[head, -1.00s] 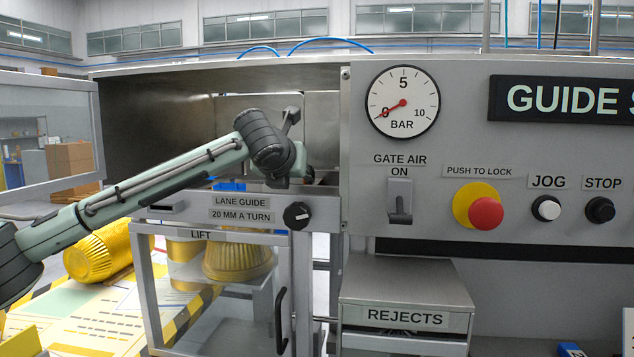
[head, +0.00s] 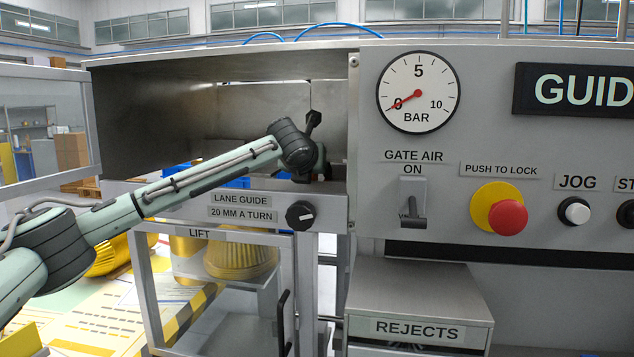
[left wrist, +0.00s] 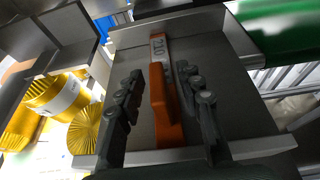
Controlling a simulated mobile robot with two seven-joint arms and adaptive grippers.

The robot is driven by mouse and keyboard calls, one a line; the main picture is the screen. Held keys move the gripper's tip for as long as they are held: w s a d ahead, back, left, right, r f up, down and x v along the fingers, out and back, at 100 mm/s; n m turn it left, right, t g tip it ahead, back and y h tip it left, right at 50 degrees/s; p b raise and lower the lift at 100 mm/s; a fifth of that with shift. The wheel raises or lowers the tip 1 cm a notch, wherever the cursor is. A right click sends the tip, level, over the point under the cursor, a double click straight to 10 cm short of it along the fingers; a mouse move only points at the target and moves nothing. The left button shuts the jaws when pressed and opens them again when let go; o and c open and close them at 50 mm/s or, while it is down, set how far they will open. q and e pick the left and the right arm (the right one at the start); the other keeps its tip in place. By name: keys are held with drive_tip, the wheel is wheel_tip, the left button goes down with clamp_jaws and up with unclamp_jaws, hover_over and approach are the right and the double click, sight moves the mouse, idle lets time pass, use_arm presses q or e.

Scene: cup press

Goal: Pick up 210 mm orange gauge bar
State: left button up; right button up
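The orange gauge bar (left wrist: 166,110) lies on a grey tray floor (left wrist: 225,110) in the left wrist view, with a pale end label reading 210. My left gripper (left wrist: 160,73) is open, with one dark finger on each side of the bar. Gaps show between the fingers and the bar. In the head view my left arm reaches into the open machine bay, where my left gripper (head: 316,170) is small and partly hidden; the bar cannot be made out there. My right gripper is in neither view.
The bay has a metal front ledge with a lane guide knob (head: 300,215). To the right are the control panel with the pressure gauge (head: 418,93) and the rejects box (head: 420,290).

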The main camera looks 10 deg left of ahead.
use_arm(q)
drive_tip(key=shift+w, duration=0.2)
clamp_jaws()
idle(0.4)
